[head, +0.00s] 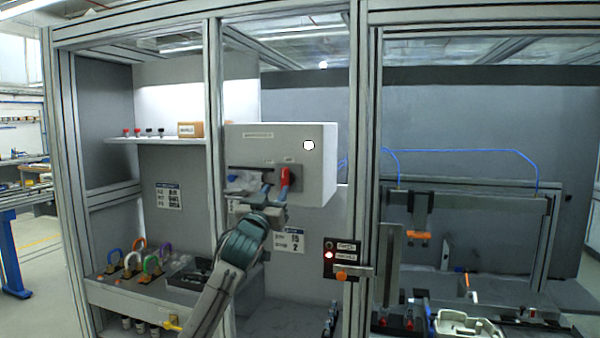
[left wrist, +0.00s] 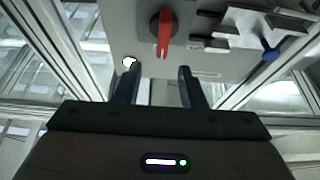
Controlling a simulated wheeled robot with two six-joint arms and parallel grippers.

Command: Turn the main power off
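A grey power box (head: 318,180) hangs at the middle of the cell. On its front is a rotary switch with a red handle (head: 285,176), which also shows in the left wrist view (left wrist: 163,40) on a dark round base, standing vertical. A white round lamp (head: 308,145) glows on the box front and shows in the left wrist view (left wrist: 129,63). My left gripper (head: 272,192) is in front of the box's lower part, close to the handle. In the left wrist view its two fingers (left wrist: 157,86) are apart with nothing between them. My right gripper is not in view.
A grey bracket (left wrist: 240,28) with a blue part is beside the switch. A button panel (head: 343,258) with a lit red lamp is at the lower right. Several coloured padlocks (head: 152,264) stand on the left shelf. A cell post (head: 357,130) rises right of the box.

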